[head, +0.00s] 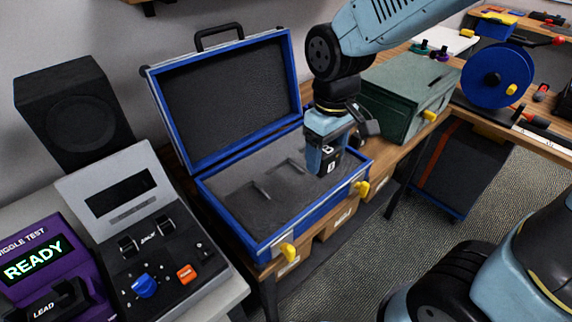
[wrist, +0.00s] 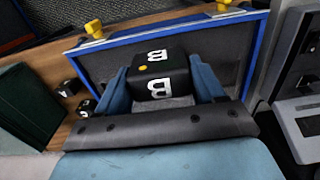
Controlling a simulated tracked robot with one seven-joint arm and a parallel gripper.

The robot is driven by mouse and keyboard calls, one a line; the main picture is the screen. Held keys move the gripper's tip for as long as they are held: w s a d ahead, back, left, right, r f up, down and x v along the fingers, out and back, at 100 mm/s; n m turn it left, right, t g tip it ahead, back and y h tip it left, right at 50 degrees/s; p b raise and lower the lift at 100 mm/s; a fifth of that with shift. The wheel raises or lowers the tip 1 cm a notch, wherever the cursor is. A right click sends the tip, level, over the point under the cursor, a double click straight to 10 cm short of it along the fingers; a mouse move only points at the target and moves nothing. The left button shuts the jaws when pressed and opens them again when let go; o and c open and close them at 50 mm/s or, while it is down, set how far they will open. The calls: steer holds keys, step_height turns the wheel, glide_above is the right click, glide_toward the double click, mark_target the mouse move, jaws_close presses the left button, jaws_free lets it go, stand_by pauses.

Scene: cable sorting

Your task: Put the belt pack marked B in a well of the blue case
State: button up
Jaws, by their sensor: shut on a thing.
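The blue case (head: 232,225) stands open on the wooden bench, with its lid up at the back and grey foam inside. The foam shows recessed wells at the left and middle. My gripper (head: 327,165) is over the right part of the case, pointing down. It is shut on the black belt pack marked B (head: 329,160). In the wrist view the belt pack (wrist: 160,75) sits between the two blue fingers, with two white B marks and a yellow dot showing. Whether its underside touches the foam, I cannot tell.
A green box (head: 405,88) stands right of the case. A grey panel with knobs (head: 150,240) and a purple wiggle-test unit (head: 45,260) stand to the left. Yellow latches (head: 288,251) stick out on the case's front. Two small black blocks (wrist: 70,88) lie on the wood beside the case.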

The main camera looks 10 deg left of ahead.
steer(key=w+a+f, duration=0.3)
steer(key=a, duration=0.1)
steer(key=w+a+f, duration=0.4)
steer(key=shift+w+a+f, duration=0.15)
steer(key=shift+f, duration=0.15)
steer(key=shift+w+a+f, duration=0.4)
steer(key=shift+w+f, duration=0.05)
steer(key=shift+f, duration=1.85)
steer(key=shift+f, duration=0.15)
steer(key=o, duration=1.2)
steer(key=shift+c, duration=0.2)
steer(key=shift+o, duration=0.4)
steer(key=shift+w+a+r, duration=0.15)
steer(key=shift+w+r, duration=0.05)
steer(key=shift+r, duration=0.2)
step_height(320, 180, up, 12)
steer(key=shift+s+f, duration=0.15)
steer(key=shift+f, duration=0.1)
